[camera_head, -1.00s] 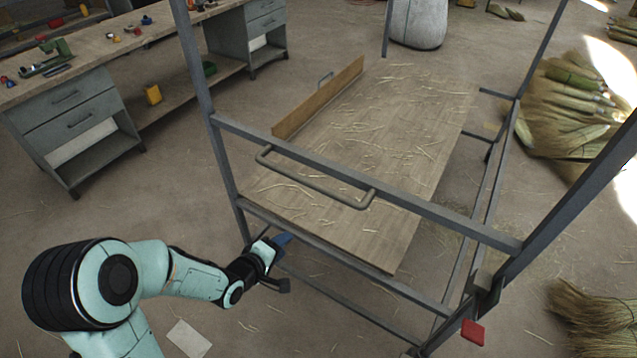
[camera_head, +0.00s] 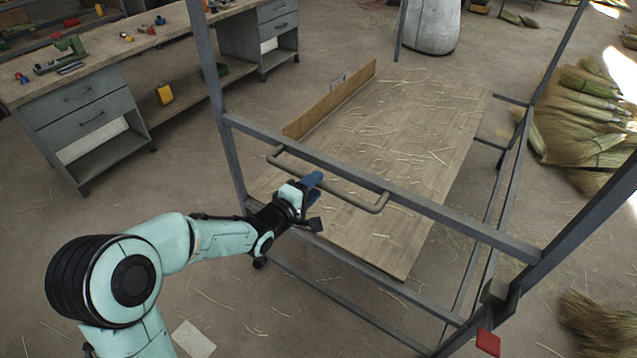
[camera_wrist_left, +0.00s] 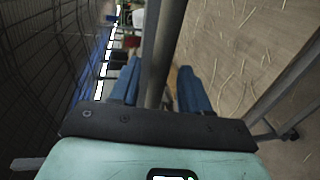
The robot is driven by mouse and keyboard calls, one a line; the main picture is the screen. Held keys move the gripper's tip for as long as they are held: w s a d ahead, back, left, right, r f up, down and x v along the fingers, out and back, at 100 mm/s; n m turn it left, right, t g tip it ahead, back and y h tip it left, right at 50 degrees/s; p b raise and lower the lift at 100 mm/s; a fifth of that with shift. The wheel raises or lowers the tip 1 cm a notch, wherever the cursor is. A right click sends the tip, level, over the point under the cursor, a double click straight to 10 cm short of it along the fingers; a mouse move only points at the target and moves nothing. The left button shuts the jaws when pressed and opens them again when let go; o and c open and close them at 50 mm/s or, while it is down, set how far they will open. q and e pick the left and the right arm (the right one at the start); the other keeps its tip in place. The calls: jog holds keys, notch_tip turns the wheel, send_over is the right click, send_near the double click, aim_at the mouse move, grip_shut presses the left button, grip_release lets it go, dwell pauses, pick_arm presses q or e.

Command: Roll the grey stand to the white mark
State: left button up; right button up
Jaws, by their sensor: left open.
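The grey stand (camera_head: 375,231) is a tall metal frame with a straw-strewn wooden board and a U-shaped handle (camera_head: 335,184) on its near rail. The white mark (camera_head: 193,338) is a flat pale square on the floor at the lower left, left of the stand. My left gripper (camera_head: 313,189) is open, with its blue fingers close to the left half of the handle. In the left wrist view, a grey bar (camera_wrist_left: 162,55) runs between the open fingers (camera_wrist_left: 160,88); I cannot tell whether they touch it. My right gripper is not in view.
A grey workbench (camera_head: 92,113) with tools stands at the upper left. A white sack (camera_head: 432,27) stands behind the stand. Broom straw bundles (camera_head: 575,115) lie to the right. A red pedal-like part (camera_head: 488,342) sits at the stand's near right foot. Floor left of the stand is mostly clear.

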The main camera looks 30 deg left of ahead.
pick_arm(q)
jog(key=shift+x, duration=1.4)
grip_shut()
jog(key=shift+s+f, duration=0.1)
